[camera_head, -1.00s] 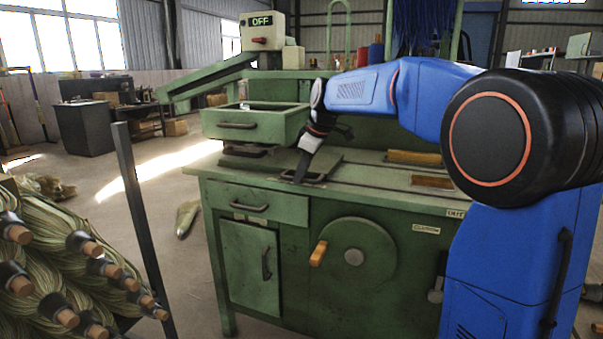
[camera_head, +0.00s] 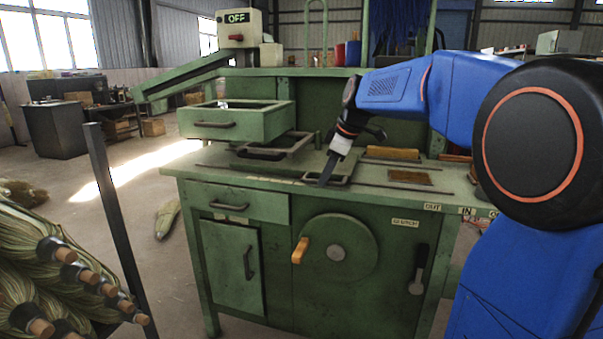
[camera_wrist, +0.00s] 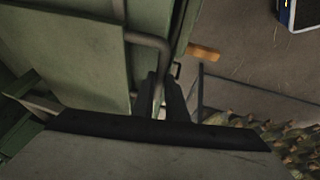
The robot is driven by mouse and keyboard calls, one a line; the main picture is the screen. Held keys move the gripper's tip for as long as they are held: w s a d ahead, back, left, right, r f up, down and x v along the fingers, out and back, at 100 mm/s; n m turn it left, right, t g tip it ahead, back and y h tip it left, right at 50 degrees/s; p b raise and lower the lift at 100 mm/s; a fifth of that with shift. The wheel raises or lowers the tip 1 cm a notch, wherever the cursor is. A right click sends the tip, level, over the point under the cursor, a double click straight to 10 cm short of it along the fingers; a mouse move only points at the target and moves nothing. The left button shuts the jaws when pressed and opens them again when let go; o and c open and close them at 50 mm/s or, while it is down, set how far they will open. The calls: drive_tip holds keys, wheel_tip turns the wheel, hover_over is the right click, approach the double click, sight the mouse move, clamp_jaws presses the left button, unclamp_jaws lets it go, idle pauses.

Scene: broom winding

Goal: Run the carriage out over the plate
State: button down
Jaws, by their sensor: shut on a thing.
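The green flat carriage (camera_head: 300,166) lies on the bench top, with a dark bar handle (camera_head: 340,181) at its front right. My gripper (camera_head: 327,172) reaches down to this handle and is shut on it. In the wrist view my two dark fingers (camera_wrist: 161,98) are on either side of the bent handle bar (camera_wrist: 152,42), next to a green panel (camera_wrist: 60,60). A brown plate (camera_head: 410,177) is set into the bench top to the right of the carriage, clear of it. The exact finger contact is dim.
A green open box (camera_head: 235,123) stands over the bench's left side, with a dark frame (camera_head: 275,150) below. A yellow-brown bar (camera_head: 392,153) lies behind the plate. The bench front has OUT (camera_head: 432,207) and IN labels. A post (camera_head: 117,220) and broom bundles are at left.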

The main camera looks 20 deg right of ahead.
drive_tip(key=s+d, duration=0.5)
drive_tip(key=d, duration=0.3)
drive_tip(key=s+d, duration=0.6)
drive_tip(key=d, duration=0.2)
drive_tip(key=s+d, duration=0.6)
drive_tip(key=d, duration=0.2)
drive_tip(key=shift+s, duration=0.2)
drive_tip(key=c, duration=1.8)
unclamp_jaws()
drive_tip(key=shift+s+d, duration=0.1)
drive_tip(key=shift+o, duration=0.2)
drive_tip(key=shift+r, duration=0.1)
drive_tip(key=v, duration=1.7)
drive_tip(key=shift+r, duration=0.1)
